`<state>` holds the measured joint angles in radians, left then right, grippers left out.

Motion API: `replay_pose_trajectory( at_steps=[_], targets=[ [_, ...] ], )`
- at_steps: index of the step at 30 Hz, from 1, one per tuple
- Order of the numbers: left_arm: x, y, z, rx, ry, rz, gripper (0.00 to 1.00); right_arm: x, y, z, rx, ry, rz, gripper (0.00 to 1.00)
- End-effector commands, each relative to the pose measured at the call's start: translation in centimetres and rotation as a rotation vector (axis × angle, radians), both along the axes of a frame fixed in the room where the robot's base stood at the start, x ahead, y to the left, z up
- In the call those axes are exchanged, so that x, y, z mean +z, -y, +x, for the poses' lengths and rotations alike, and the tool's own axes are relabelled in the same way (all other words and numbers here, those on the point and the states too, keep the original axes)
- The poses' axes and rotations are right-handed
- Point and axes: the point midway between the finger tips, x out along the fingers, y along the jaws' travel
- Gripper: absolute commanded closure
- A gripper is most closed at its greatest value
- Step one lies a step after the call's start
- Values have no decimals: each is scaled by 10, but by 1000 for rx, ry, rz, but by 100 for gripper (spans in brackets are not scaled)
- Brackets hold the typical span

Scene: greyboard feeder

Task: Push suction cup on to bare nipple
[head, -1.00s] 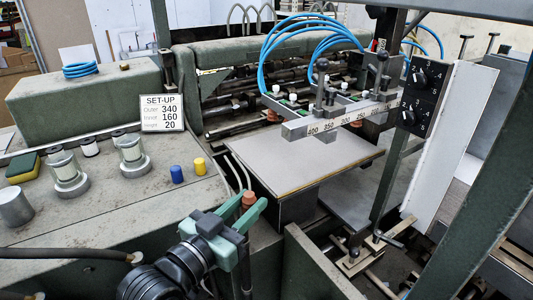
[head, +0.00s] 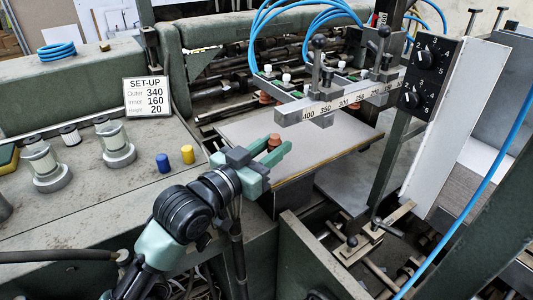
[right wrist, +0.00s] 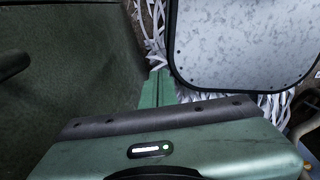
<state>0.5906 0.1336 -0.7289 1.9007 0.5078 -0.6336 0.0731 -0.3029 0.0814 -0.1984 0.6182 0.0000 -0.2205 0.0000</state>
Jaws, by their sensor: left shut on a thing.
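My left gripper (head: 279,154) is shut on a small brown-orange suction cup (head: 274,142) and holds it above the near left part of the grey board table. The suction bar with the number scale (head: 335,97) spans above the table, up and right of the held cup. Another brown-orange cup (head: 265,97) shows at the bar's left, and one more (head: 354,105) shows behind the scale. I cannot make out the bare nipple at this size. In the right wrist view my right gripper (right wrist: 158,86) has its fingers together with nothing seen between them.
The grey board (head: 310,147) lies flat below the bar. Blue hoses (head: 290,20) arch over the bar. A dial panel (head: 425,73) and white plate stand at the right. A set-up sign (head: 147,97) and blue and yellow caps (head: 187,154) sit on the left housing.

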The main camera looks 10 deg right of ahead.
Motion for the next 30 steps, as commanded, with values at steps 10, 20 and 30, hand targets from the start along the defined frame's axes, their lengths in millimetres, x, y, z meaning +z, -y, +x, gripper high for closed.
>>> replay_pose_trajectory(
  at_steps=[10,20,30],
  targets=[
    [-1,23,17,0,1,0,100,-11,-8,2,2,3,10,100],
    [1,44,33,-1,2,0,100,-16,-4,3,2,5,5,100],
    [2,66,49,-1,1,-1,100,-18,0,4,1,6,0,100]
  ],
)
